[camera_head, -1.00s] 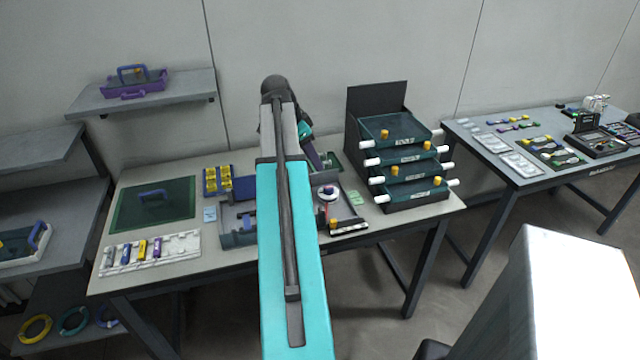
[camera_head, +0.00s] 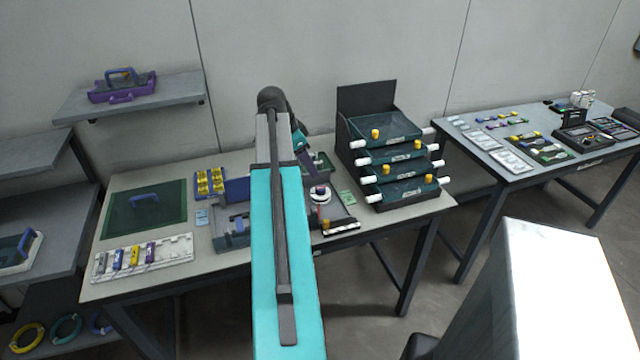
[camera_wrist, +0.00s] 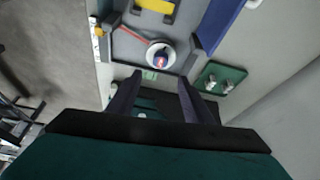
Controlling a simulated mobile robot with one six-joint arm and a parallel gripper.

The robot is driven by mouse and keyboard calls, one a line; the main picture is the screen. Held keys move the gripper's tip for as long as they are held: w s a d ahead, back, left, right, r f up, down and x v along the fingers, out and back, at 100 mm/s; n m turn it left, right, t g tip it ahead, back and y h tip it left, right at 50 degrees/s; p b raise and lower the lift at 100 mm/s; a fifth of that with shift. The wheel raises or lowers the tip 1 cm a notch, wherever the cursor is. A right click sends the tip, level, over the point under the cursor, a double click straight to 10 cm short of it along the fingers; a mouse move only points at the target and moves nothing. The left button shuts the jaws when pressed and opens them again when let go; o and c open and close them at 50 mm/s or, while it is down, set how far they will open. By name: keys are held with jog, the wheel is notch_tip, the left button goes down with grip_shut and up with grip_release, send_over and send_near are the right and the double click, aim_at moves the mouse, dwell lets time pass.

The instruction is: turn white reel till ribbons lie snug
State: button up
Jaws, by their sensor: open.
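The white reel (camera_head: 320,194) sits in a grey tray on the middle table, right of my arm. In the wrist view the reel (camera_wrist: 160,54) is a white disc with a dark purple and red hub. A thin red ribbon (camera_wrist: 132,36) runs from the reel towards the tray's upper left. My gripper (camera_wrist: 159,77) is open, its two dark fingers apart with nothing between them. In the wrist view the fingertips lie below the reel, apart from it in the picture. In the head view the arm hides part of the tray. How snug the ribbon lies is too small to tell.
The grey tray (camera_wrist: 118,48) has raised walls and a yellow part (camera_wrist: 155,6). A green tray (camera_wrist: 220,78) lies close on the right. A rack of stacked dark trays (camera_head: 400,170) stands right of the reel. A green mat (camera_head: 145,222) lies left.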

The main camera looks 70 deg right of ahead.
aim_at(321, 187)
jog(key=shift+p+x, duration=0.95)
jog(key=shift+x, duration=4.35)
jog(key=c, duration=1.1)
